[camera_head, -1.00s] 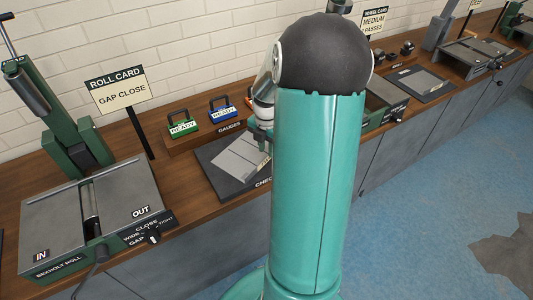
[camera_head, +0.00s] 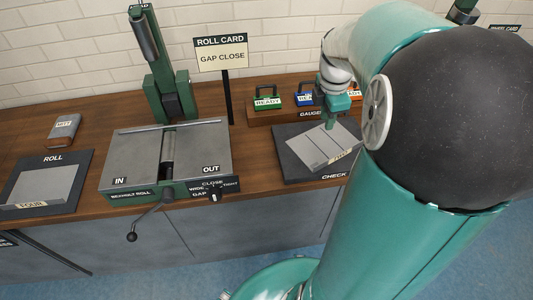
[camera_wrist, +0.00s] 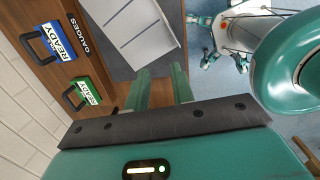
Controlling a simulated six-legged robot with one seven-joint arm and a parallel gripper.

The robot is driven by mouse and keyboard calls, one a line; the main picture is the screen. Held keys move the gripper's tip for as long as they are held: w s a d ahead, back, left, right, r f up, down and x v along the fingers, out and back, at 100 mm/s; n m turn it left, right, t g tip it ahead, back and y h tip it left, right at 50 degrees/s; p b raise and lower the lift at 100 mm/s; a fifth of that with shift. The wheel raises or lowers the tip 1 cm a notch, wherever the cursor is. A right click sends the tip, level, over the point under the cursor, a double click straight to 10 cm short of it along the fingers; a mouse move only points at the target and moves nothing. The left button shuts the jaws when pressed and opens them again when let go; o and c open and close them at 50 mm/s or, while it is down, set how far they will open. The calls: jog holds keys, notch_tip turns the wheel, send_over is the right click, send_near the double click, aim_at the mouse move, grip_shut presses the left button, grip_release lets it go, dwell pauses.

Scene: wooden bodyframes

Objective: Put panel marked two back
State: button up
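A light grey panel (camera_head: 312,150) lies on the dark CHECK mat (camera_head: 292,172), with a small label at its front right that I cannot read. Another panel (camera_head: 48,184), marked FOUR, lies on the dark ROLL mat (camera_head: 78,166) at the left. No panel readably marked two shows. My gripper (camera_head: 329,122) is above the far part of the CHECK panel. In the wrist view my gripper's two green fingers (camera_wrist: 161,78) stand apart with nothing seen between them, and the panel (camera_wrist: 128,24) is beyond their tips. I cannot tell whether they touch it.
The roll machine (camera_head: 120,160), with IN and OUT ends, stands between the two mats. Its crank (camera_head: 133,237) hangs over the front edge. Behind the CHECK mat is the gauge rack (camera_head: 285,115) with READY gauges. A grey MITT block (camera_head: 63,130) lies at the left.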

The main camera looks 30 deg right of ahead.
jog(key=s+a+r+m+t, duration=0.1)
jog(key=s+a+r+m, duration=0.1)
jog(key=a+m, duration=0.3)
jog(key=s+a+r+m+t, duration=0.2)
jog(key=s+a+m, duration=0.3)
jog(key=a, duration=0.5)
jog(key=s+a+r+m+t+y, duration=0.1)
jog(key=s+a+r+m, duration=0.1)
jog(key=a+m, duration=0.3)
jog(key=s+a, duration=0.1)
jog(key=a, duration=0.2)
jog(key=shift+s+a+r+t, duration=0.15)
jog(key=shift+a+r+t, duration=0.1)
jog(key=shift+r+t, duration=0.15)
